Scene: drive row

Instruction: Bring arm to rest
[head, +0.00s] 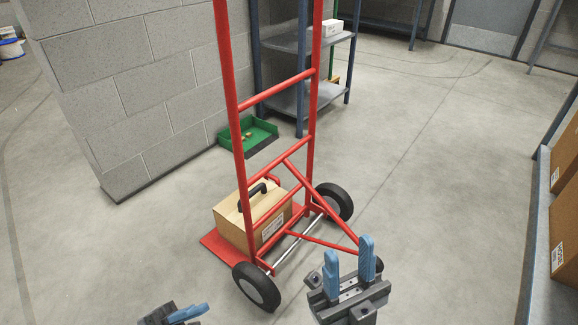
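My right gripper (349,262) is at the lower middle of the head view, with its two blue fingers apart and nothing between them. It shows in front of the hand truck's right side; I cannot tell whether it touches the frame. My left gripper (189,312) is at the bottom edge, left of the middle. Only one blue finger shows clearly, so its opening is unclear. A red hand truck (310,136) stands upright on two black wheels. A cardboard box (230,222) with a black handle on it rests on the truck's red toe plate (215,243).
A grey block wall (140,80) stands at left. A green tray (262,133) lies on the floor by a blue-grey shelf rack (285,42) behind the truck. A shelf (550,290) with cardboard boxes (565,235) edges the right side. The floor between is clear.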

